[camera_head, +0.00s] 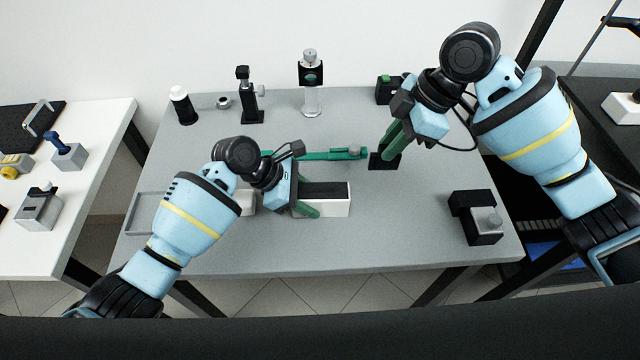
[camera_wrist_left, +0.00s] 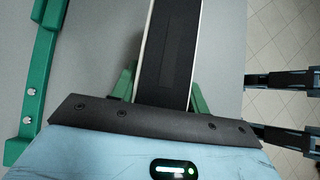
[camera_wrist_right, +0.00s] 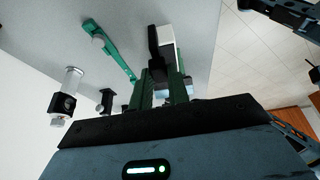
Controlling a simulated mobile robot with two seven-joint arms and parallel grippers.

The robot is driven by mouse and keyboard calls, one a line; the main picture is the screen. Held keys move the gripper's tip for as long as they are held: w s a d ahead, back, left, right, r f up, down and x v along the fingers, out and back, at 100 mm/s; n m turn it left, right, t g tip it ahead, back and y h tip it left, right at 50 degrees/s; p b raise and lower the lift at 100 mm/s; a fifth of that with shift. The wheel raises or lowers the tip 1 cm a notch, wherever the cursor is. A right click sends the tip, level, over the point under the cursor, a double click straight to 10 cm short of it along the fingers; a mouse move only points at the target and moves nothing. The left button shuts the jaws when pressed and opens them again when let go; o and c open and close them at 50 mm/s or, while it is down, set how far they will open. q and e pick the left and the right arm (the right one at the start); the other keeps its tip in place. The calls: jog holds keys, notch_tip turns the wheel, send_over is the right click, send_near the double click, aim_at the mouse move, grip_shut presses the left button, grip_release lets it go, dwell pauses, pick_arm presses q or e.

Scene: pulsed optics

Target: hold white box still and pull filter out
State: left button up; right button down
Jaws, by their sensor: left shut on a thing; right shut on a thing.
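The white box (camera_head: 324,208) with a black top lies on the grey table, and its black top fills the middle of the left wrist view (camera_wrist_left: 171,50). My left gripper (camera_wrist_left: 160,92) is shut on it, a green finger on each side. My right gripper (camera_head: 388,153) points down to the right of the box, apart from it, shut on a small dark piece (camera_head: 375,162), seemingly the filter. In the right wrist view the dark piece (camera_wrist_right: 158,72) shows between the green fingers, partly hidden by them; the box (camera_wrist_right: 168,38) is beyond it.
A green bar (camera_head: 335,154) lies behind the box. A black and grey block (camera_head: 477,219) stands at the front right. Several optics posts, including a clear one (camera_head: 311,75), and a small black box (camera_head: 388,89) stand along the back. The table between box and right block is clear.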

aim_at(380, 146)
pick_arm(q)
jog(key=shift+a, duration=0.1)
pick_arm(e)
jog(key=shift+r, duration=0.3)
pick_arm(q)
jog(key=o, duration=2.1)
jog(key=shift+r, duration=0.1)
pick_arm(e)
jog(key=shift+r, duration=0.1)
pick_arm(q)
jog(key=shift+w+a+r+p, duration=0.15)
jog(key=shift+a+p, duration=0.45)
jog(key=shift+a, duration=0.75)
pick_arm(e)
jog(key=shift+r, duration=1.15)
pick_arm(q)
jog(key=shift+a+p, duration=0.35)
jog(key=shift+a, duration=1.35)
pick_arm(e)
jog(key=shift+r+t, duration=0.4)
jog(key=shift+r, duration=0.7)
pick_arm(q)
jog(key=shift+w+a, duration=0.1)
jog(key=shift+a, duration=1.3)
pick_arm(e)
jog(key=shift+r, duration=0.65)
jog(key=shift+r, duration=0.1)
